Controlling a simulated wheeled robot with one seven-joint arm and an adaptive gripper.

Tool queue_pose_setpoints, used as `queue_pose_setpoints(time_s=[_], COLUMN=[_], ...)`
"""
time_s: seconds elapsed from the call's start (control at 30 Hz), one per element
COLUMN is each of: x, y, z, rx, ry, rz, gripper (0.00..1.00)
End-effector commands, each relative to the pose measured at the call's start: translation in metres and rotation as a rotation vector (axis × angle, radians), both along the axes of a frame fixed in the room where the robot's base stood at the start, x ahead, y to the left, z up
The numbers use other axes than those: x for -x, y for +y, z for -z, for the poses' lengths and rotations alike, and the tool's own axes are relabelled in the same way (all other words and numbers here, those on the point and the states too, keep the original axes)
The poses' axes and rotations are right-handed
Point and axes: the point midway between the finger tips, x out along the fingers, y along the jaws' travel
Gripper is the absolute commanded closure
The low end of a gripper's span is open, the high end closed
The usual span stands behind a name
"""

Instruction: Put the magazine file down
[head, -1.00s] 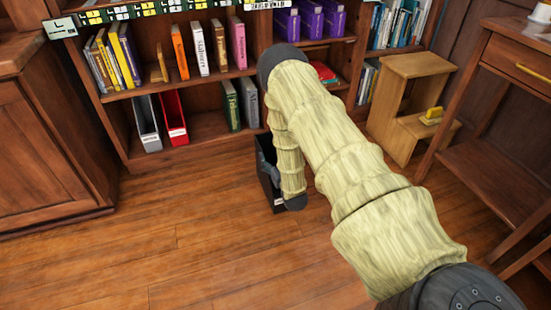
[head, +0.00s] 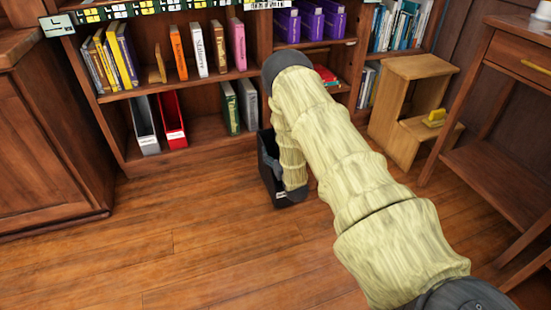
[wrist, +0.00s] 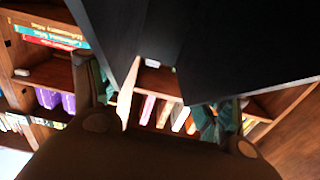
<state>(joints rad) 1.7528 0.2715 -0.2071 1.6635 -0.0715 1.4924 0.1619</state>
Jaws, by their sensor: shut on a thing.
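The black magazine file (head: 269,178) is at the end of my arm in the head view, in front of the bookcase's lower shelf. My arm covers part of it, and I cannot tell whether its base touches the floor. In the wrist view the file (wrist: 235,45) fills the upper middle and right as a dark, open-sided shape. My gripper (wrist: 155,88) is shut on it, with one finger on the left and one on the right. In the head view the gripper is mostly hidden behind my arm and the file.
The wood bookcase (head: 205,127) holds a grey magazine file (head: 144,125), a red magazine file (head: 172,121) and two books (head: 239,106) on its bottom shelf. A wooden step stool (head: 408,105) and a side table (head: 510,170) stand right. The wood floor (head: 190,240) is clear at front left.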

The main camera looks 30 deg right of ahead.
Motion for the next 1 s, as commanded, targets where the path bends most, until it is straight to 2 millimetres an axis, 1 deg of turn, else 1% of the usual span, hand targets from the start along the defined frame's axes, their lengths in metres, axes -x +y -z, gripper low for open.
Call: queue_pose_setpoints(time_s=[0.03, 0.13, 0.6, 0.63, 0.7, 0.73, 1.0], x=[0.000, 0.000, 0.000, 0.000, 0.000, 0.000, 0.000], y=[0.000, 0.000, 0.000, 0.000, 0.000, 0.000, 0.000], z=[0.009, 0.017, 0.020, 0.020, 0.020, 0.020, 0.020], rx=[0.000, 0.000, 0.000, 0.000, 0.000, 0.000, 0.000], ry=[-0.001, -0.001, -0.001, -0.001, 0.000, 0.000, 0.000], rz=[0.000, -0.001, 0.000, 0.000, 0.000, 0.000, 0.000], gripper=[0.74, 0.74, 0.74, 0.21, 0.08, 0.03, 0.03])
